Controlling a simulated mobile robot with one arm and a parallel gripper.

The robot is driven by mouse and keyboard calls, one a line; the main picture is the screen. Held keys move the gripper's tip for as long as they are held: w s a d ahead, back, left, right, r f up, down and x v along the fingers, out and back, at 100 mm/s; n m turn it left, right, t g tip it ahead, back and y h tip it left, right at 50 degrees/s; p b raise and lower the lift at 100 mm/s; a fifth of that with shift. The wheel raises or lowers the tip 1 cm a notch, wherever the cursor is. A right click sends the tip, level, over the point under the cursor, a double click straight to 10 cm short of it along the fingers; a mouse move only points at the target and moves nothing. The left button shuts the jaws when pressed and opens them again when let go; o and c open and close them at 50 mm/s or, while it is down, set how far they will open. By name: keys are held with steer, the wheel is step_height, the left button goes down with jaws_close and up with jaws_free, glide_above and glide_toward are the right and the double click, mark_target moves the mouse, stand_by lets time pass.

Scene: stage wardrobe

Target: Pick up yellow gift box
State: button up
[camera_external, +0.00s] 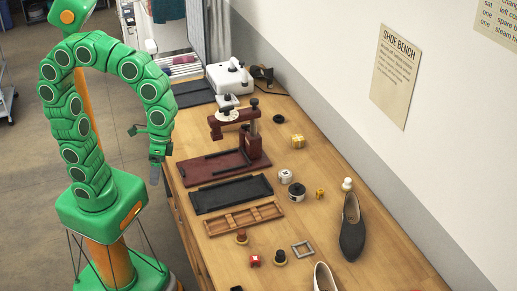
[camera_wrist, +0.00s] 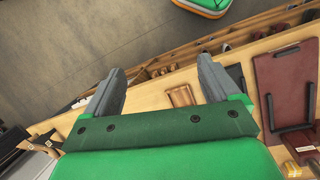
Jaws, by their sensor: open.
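A yellow gift box (camera_external: 298,141) with a paler band sits on the bench top towards the wall, right of the dark red stand. A smaller yellow block (camera_external: 319,193) lies nearer the camera, beside a dark round tin. My gripper (camera_external: 156,172) hangs off the bench's left edge, well apart from the gift box. In the wrist view my gripper (camera_wrist: 158,72) shows two grey fingers spread wide with nothing between them.
The wooden bench (camera_external: 345,262) holds a dark red stand (camera_external: 228,165), a black tray (camera_external: 230,193), a wooden divided tray (camera_external: 243,218) and a dark shoe (camera_external: 352,228). A white machine (camera_external: 230,78) stands at the back. The wall borders the right side.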

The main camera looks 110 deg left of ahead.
steer(key=w+a+n+h, duration=0.2)
steer(key=w+a+n, duration=0.2)
steer(key=w, duration=0.7)
steer(key=w+a+n+t+h, duration=0.2)
steer(key=w+a+n+t, duration=0.3)
steer(key=w+a, duration=0.95)
steer(key=n+t, duration=0.5)
steer(key=n, duration=0.7)
glide_above(297, 137)
steer(key=d, duration=0.4)
step_height(297, 137, down, 15)
steer(key=s+a+f, duration=0.1)
steer(key=a, duration=0.1)
steer(key=s+a+f+n+t, duration=0.1)
steer(key=s+a+f, duration=0.1)
steer(key=a, duration=0.1)
steer(key=s+a+f+n, duration=0.1)
steer(key=s+a, duration=0.1)
steer(key=shift+s+a+f+t, duration=0.1)
steer(key=shift+a+f+t, duration=0.05)
steer(key=shift+f+t, duration=0.15)
steer(key=shift+a+x, duration=0.2)
steer(key=shift+x, duration=3.7)
